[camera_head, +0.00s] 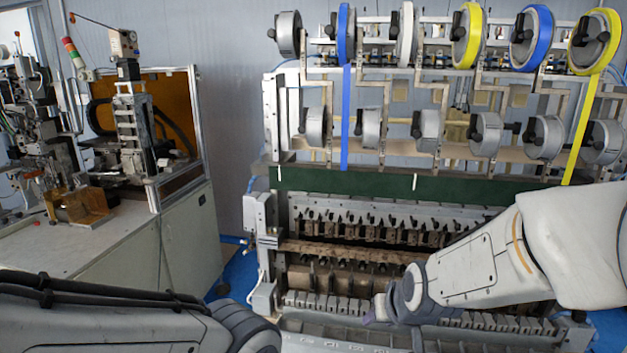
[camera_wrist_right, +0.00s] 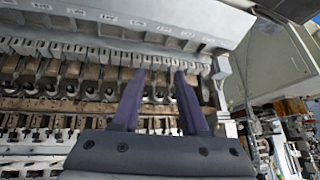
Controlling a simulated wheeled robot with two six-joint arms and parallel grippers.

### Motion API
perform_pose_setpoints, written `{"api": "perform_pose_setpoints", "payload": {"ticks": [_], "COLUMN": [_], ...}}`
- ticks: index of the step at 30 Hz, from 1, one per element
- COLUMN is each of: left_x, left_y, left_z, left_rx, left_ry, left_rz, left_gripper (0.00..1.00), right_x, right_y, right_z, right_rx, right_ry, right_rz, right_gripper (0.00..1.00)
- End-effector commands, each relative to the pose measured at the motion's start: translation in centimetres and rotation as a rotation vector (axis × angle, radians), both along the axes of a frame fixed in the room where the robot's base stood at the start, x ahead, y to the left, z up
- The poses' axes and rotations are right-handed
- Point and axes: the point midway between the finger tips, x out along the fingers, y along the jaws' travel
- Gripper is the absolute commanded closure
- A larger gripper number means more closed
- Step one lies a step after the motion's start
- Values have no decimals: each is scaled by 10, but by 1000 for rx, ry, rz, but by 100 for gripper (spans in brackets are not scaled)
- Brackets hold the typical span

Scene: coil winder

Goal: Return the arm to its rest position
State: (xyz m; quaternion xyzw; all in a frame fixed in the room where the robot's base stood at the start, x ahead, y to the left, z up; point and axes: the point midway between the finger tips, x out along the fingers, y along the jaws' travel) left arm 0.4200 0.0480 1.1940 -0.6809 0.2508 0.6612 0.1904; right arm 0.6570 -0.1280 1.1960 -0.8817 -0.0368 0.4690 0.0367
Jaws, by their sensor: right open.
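My right arm (camera_head: 475,268) comes in from the right in the head view and reaches across the front of the coil winder (camera_head: 350,246). In the right wrist view my right gripper (camera_wrist_right: 160,75) has its two dark fingers apart, with nothing between them. Behind the fingers are the machine's rows of metal fittings. In the head view my left arm (camera_head: 120,315) lies across the bottom left corner; its gripper is out of the picture.
Spools with blue, white and yellow tape hang on the upper rack (camera_head: 470,35). Blue (camera_head: 345,120) and yellow (camera_head: 580,130) strips run down to a dark green bar (camera_head: 390,184). A workbench with equipment (camera_head: 110,235) stands at the left, with blue floor between.

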Motion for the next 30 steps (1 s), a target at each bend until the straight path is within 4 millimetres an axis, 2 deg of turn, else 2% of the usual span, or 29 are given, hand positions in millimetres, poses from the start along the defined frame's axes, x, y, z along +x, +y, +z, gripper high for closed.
{"api": "perform_pose_setpoints", "payload": {"ticks": [1, 6, 14, 23, 30], "left_x": [0, 0, 0, 0, 0], "left_y": [0, 0, 0, 0, 0], "left_z": [0, 0, 0, -17, -33], "left_rx": [0, 0, 0, 0, 0], "left_ry": [0, 0, 0, 0, 0], "left_rz": [0, 0, 0, 0, 0], "left_gripper": [50, 50, 50, 50, 50], "right_x": [-12, -50, -103, -125, -165], "right_y": [-10, -33, -60, -5, 40], "right_z": [-10, -36, -62, -60, -58], "right_rx": [-16, -59, -105, -125, -152], "right_ry": [47, 188, 370, 399, 440], "right_rz": [-5, -8, -16, 167, 361], "right_gripper": [56, 56, 56, 56, 56]}}
